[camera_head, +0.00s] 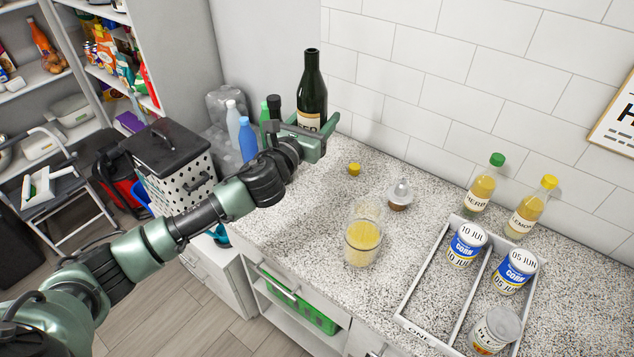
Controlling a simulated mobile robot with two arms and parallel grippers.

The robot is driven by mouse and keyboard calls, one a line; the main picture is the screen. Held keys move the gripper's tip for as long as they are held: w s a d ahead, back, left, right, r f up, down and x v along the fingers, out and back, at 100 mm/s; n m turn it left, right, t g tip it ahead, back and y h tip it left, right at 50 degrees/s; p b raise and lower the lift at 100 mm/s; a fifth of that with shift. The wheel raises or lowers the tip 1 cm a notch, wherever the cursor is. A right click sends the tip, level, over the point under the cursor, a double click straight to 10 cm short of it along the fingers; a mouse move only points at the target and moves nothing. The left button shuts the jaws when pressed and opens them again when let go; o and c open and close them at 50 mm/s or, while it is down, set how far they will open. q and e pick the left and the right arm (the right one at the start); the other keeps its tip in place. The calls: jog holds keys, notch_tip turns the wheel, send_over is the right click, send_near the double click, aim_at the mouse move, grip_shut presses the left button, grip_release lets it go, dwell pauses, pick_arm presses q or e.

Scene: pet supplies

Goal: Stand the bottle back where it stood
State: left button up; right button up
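A tall dark green bottle (313,85) with a pale label stands upright at the back of the counter, near the wall. Its neck has no cap on it. My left gripper (317,137) is at the bottle's lower part, with its fingers around it, and appears shut on it. The gripper hides the bottle's base, so I cannot tell whether it touches the counter. My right gripper is not in view.
A divided tray (428,290) holds cans at right. Green-capped (483,185) and yellow-capped (531,208) bottles stand behind. Blue bottles (247,138) stand left.

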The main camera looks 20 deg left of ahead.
pick_arm(q)
notch_tip(320, 180, down, 5)
jog(key=shift+a+r, duration=0.1)
jog(key=f+b, duration=0.2)
jog(key=f, duration=0.3)
jog(key=f+b, duration=0.2)
jog(key=f, duration=0.4)
jog(key=shift+d+f+b, duration=0.2)
jog(key=shift+f+b, duration=0.1)
jog(key=shift+f, duration=0.2)
jog(key=o, duration=1.5)
jog(key=shift+o, duration=0.2)
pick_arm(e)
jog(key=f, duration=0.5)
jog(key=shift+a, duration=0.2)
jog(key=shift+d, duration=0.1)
